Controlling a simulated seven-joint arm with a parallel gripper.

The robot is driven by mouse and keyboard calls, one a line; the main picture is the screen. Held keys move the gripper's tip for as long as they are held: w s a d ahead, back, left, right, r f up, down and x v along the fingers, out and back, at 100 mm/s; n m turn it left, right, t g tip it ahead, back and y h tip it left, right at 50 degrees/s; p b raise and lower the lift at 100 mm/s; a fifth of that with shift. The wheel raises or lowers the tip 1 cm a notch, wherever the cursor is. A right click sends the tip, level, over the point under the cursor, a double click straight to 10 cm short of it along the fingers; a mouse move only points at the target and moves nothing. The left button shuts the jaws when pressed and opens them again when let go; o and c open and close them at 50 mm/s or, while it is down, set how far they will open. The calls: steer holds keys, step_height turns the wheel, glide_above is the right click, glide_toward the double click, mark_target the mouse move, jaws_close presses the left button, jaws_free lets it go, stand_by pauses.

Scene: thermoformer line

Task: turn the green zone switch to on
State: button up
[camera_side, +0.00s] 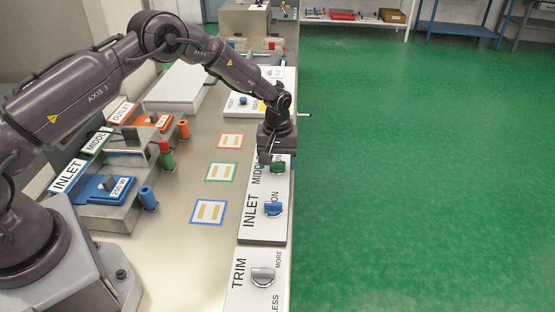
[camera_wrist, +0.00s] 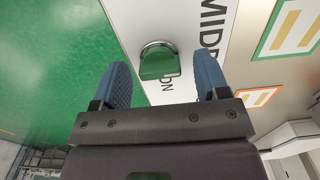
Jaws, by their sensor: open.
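My gripper (camera_side: 270,155) is at the panel near the green switch. In the wrist view my gripper (camera_wrist: 163,80) is open, with one blue finger to each side of the switch. The switch looks to be between or just beyond the fingertips; contact cannot be told.
A blue knob (camera_side: 273,208) marked INLET sits nearer on the same panel, and a grey TRIM knob (camera_side: 263,276) nearer still. Colour-framed cards (camera_side: 208,213) lie on the bench to the left. Right of the panel is open green floor (camera_side: 420,180).

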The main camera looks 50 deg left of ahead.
steer(key=c, duration=0.9)
steer(key=shift+m, duration=0.3)
steer(key=m, duration=1.3)
steer(key=shift+r+m, duration=0.1)
steer(key=shift+m, duration=2)
